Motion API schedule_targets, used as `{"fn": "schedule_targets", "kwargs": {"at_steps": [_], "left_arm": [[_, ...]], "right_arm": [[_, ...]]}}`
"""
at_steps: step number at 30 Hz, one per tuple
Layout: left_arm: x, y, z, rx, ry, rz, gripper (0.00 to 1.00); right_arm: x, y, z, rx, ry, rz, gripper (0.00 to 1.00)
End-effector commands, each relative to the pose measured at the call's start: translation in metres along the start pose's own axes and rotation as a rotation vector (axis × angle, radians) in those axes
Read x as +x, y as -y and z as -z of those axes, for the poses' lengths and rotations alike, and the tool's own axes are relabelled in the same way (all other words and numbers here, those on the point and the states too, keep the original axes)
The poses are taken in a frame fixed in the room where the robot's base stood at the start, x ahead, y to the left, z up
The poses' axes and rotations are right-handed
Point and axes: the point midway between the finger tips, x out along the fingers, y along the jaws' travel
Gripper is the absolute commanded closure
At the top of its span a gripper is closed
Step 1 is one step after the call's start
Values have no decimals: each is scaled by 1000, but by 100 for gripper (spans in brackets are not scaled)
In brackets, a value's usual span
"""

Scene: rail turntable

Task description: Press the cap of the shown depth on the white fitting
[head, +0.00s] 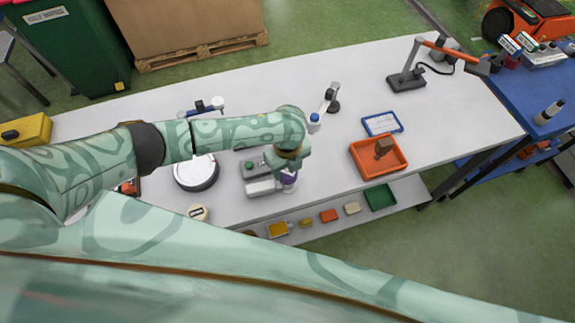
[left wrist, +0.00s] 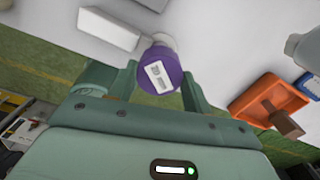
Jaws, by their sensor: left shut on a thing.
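My left gripper (head: 287,166) is shut on a purple cap (head: 288,178) near the front edge of the white table. In the left wrist view the purple cap (left wrist: 160,72) sits between the two fingers, with a white printed label facing the camera. A white round piece, seemingly the fitting (left wrist: 161,41), shows right behind the cap; I cannot tell whether the cap is seated on it. A blue-framed white card (head: 382,123) lies on the table to the right; its drawing is too small to read. My right gripper is not in view.
An orange tray (head: 400,168) with a brown block (head: 383,147) stands to the right. A grey device with a green button (head: 249,166) and a white round disc (head: 196,173) are left of the gripper. A desk lamp (head: 405,83) stands at the back right.

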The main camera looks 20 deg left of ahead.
Motion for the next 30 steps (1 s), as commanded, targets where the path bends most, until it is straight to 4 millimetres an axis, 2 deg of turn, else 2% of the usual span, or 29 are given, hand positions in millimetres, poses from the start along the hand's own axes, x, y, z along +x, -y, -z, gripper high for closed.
{"fn": "schedule_targets", "kwargs": {"at_steps": [30], "left_arm": [[6,0,0,0,0,0,72]], "right_arm": [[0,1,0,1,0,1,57]]}}
